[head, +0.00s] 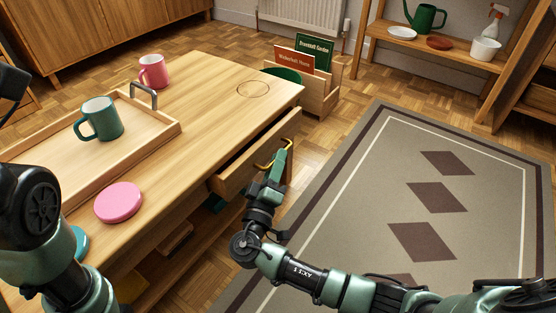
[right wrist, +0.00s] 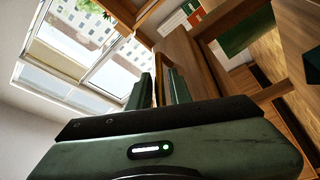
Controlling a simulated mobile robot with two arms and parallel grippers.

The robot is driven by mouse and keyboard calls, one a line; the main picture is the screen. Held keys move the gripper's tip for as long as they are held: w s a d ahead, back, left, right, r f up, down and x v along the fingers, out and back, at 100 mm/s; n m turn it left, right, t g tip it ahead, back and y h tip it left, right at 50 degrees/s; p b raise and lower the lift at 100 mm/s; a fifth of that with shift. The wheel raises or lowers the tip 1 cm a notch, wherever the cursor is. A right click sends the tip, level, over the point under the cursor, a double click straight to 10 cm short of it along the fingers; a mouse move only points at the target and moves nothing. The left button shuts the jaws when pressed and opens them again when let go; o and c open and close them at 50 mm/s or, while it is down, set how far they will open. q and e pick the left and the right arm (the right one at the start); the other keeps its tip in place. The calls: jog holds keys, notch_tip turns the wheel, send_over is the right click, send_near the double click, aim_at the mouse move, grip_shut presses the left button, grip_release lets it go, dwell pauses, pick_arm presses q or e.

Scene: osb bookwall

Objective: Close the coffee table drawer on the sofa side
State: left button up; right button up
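The wooden coffee table (head: 205,100) stands at left and centre in the head view. Its drawer (head: 232,178) is pulled partly out of the side facing the rug. A curved yellow handle (head: 287,143) is on the drawer front. My right gripper (head: 281,156) is at this handle and covers part of it; I cannot tell whether it touches.
On the tabletop are a wooden tray (head: 158,143) with a green mug (head: 99,119), a pink mug (head: 153,71) and a pink disc (head: 119,202). A wooden book box (head: 317,97) stands beyond the table. The patterned rug (head: 380,180) at right is clear.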

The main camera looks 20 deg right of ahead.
jog(key=shift+x, duration=0.8)
grip_shut()
jog(key=shift+f, duration=0.1)
dwell(0.8)
